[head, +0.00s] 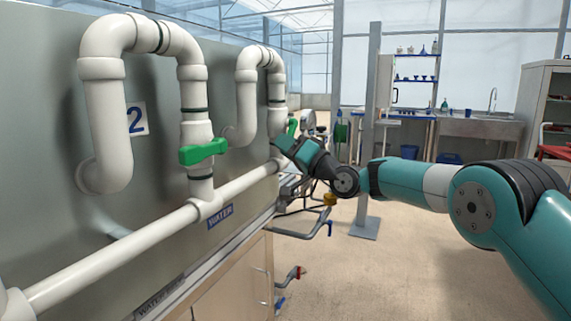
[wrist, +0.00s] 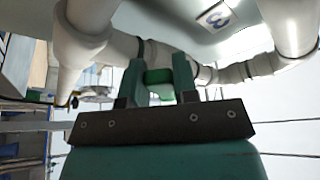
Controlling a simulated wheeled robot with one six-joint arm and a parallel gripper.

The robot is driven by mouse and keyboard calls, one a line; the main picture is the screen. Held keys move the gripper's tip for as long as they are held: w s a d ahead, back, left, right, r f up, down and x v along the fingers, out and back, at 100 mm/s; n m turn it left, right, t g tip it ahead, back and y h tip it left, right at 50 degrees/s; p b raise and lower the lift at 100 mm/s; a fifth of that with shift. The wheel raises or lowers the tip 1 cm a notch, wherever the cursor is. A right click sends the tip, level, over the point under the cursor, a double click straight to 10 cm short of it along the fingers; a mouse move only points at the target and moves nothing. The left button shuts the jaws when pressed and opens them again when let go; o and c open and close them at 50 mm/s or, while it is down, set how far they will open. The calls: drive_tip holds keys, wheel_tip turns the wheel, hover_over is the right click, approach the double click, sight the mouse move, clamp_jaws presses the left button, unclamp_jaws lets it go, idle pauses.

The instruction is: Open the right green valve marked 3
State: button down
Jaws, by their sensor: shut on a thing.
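The green valve handle (wrist: 158,77) by the label marked 3 (wrist: 218,16) sits between my gripper's two fingers in the wrist view. My gripper (wrist: 159,68) is shut on this handle. In the head view, my gripper (head: 279,144) reaches the farther pipe loop, and a bit of the green handle (head: 292,126) shows just above it. The rest of that handle is hidden by my gripper, so its exact angle to the pipe is hard to tell.
A nearer green valve handle (head: 203,151) lies crosswise on its white pipe, beside a label marked 2 (head: 137,119). A white horizontal pipe (head: 120,250) runs below both loops. A grey post (head: 369,120) stands behind my arm. Open floor (head: 400,280) lies to the right.

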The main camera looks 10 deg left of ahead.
drive_tip(key=shift+w+d+f+n+g+y+b, duration=0.1)
drive_tip(key=shift+w+f+n+g+y+b, duration=0.15)
drive_tip(key=shift+n+b, duration=0.4)
drive_tip(key=shift+w+d+f+n+g+y+b, duration=0.15)
drive_tip(key=shift+w+f+n+g+b, duration=0.1)
drive_tip(key=shift+n+b, duration=0.35)
drive_tip(key=shift+a+r+n, duration=0.1)
drive_tip(key=shift+n, duration=0.15)
drive_tip(key=c, duration=0.9)
unclamp_jaws()
drive_tip(key=shift+r, duration=0.1)
